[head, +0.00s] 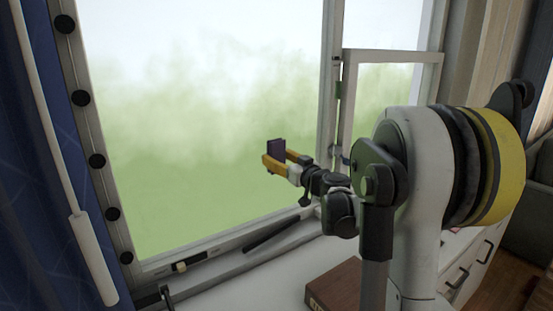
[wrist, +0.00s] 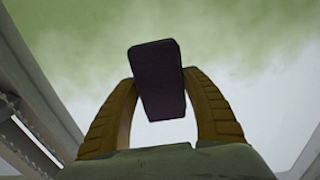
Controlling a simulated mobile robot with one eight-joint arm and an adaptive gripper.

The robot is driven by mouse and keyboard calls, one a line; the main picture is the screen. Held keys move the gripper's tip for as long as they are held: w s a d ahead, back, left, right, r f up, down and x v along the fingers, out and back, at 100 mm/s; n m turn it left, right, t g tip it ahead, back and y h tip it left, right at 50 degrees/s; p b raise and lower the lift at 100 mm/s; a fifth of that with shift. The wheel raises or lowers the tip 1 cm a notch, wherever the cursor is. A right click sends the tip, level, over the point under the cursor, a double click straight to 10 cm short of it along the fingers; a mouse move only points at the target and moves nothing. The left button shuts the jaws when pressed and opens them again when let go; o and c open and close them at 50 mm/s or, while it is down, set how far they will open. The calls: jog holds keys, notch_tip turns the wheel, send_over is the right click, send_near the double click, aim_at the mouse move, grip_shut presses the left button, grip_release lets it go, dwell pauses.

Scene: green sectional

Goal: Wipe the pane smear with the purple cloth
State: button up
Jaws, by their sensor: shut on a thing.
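The purple cloth (head: 275,148) is a small dark block in the head view, held at the tips of my gripper (head: 274,160). In the wrist view the cloth (wrist: 158,82) sits between the two yellow fingers of my gripper (wrist: 160,100), which are shut on it. It is slightly tilted there. The window pane (head: 190,120) lies behind the cloth, with whitish haze over green. I cannot make out a distinct smear, and I cannot tell whether the cloth touches the pane.
A small open window frame (head: 346,110) stands right of the pane. A dark bar (head: 272,235) lies along the sill. A brown box (head: 336,285) sits on the white surface (head: 265,285) below my arm. A blue curtain (head: 35,200) hangs at the left.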

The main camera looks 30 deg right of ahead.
jog(key=shift+s, duration=3)
jog(key=shift+s, duration=1.5)
